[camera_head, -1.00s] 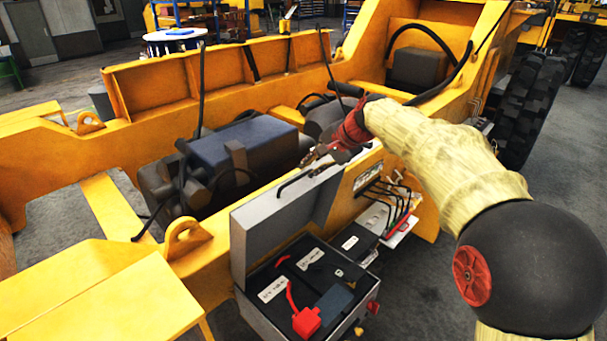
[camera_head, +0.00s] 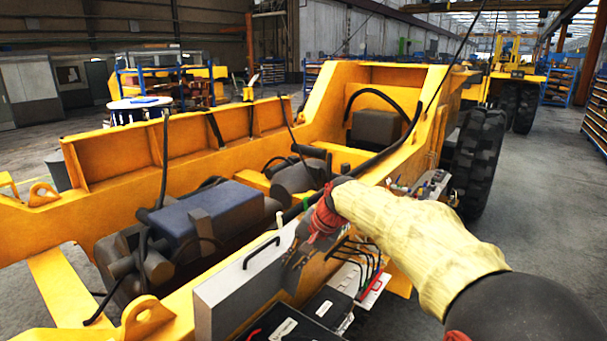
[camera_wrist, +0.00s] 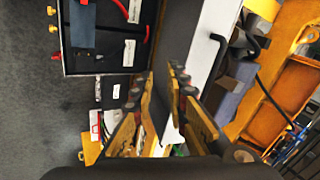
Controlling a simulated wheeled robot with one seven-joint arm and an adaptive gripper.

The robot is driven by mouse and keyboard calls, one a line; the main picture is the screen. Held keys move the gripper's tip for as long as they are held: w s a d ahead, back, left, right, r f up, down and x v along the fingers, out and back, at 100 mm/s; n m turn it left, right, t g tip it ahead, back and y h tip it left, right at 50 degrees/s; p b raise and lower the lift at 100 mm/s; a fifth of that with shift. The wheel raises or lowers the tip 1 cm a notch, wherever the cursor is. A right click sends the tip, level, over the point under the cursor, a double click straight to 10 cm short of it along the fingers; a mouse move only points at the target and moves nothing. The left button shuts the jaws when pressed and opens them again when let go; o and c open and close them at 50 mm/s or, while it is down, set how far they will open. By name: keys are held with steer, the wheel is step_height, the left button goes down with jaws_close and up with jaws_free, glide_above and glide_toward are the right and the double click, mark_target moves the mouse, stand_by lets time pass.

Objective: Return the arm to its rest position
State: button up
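My arm, in a cream sleeve (camera_head: 415,235), reaches in from the lower right in the head view. My gripper (camera_head: 296,256) is small and dark there, below the red wrist, in front of or beside the raised lid of a grey case (camera_head: 235,295). In the wrist view my gripper (camera_wrist: 163,80) shows two fingers leaning toward each other with a narrow gap between the tips. The lid's pale edge and dark inside show behind the gap. I see nothing held. Whether the fingers touch the lid, I cannot tell.
The open case (camera_wrist: 110,65) holds labelled parts and a red cable. A yellow vehicle frame (camera_head: 110,190) with a dark blue block (camera_head: 205,212) lies beyond. Black cables (camera_head: 362,262) hang close to my forearm. Open grey floor (camera_head: 540,200) lies to the right.

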steer(key=s+d+f+n+h+b, duration=0.2)
steer(key=s+d+f+b, duration=0.65)
steer(key=s, duration=0.45)
steer(key=s+d+f+n+h+b, duration=0.2)
steer(key=s+d+f+b, duration=0.6)
steer(key=s+f, duration=0.3)
steer(key=s+d+f+t+b, duration=0.1)
steer(key=s+d+f+b, duration=0.2)
steer(key=s+f+b, duration=0.4)
steer(key=s+d+f+t+h+b, duration=0.1)
steer(key=s+d+f+b, duration=0.2)
steer(key=s+f+b, duration=0.3)
step_height(320, 180, down, 3)
steer(key=b, duration=0.5)
steer(key=shift+s+f, duration=0.2)
steer(key=shift+s, duration=0.2)
